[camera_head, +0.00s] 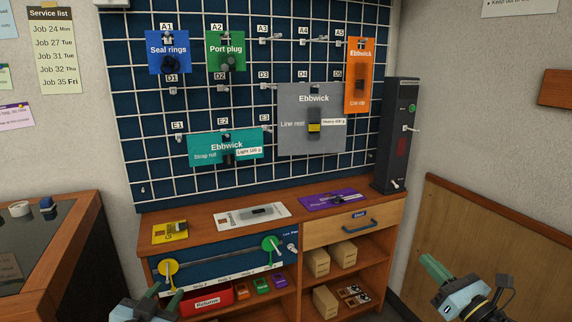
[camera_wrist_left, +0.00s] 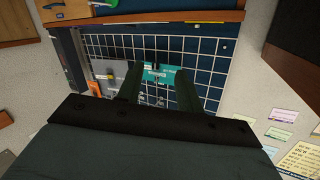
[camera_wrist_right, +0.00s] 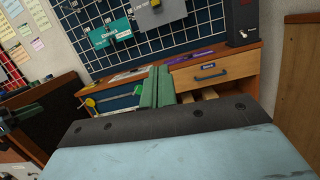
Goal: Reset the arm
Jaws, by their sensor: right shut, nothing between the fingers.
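My left gripper (camera_head: 163,297) is at the bottom of the head view, in front of the bench. In the left wrist view its two fingers (camera_wrist_left: 158,88) stand apart with nothing between them. My right gripper (camera_head: 436,268) is at the lower right of the head view, in front of the wood panel and clear of the bench. In the right wrist view its green fingers (camera_wrist_right: 157,88) are together and empty. Neither gripper touches anything that I can see.
The wooden bench (camera_head: 290,219) carries a yellow card (camera_head: 160,235), a white card (camera_head: 227,218) and a purple card (camera_head: 318,206). Packs hang on the blue grid board (camera_head: 185,105). A dark upright box (camera_head: 393,160) stands at the bench's right end. Shelves below hold cartons (camera_head: 316,261) and a red bin (camera_head: 212,293).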

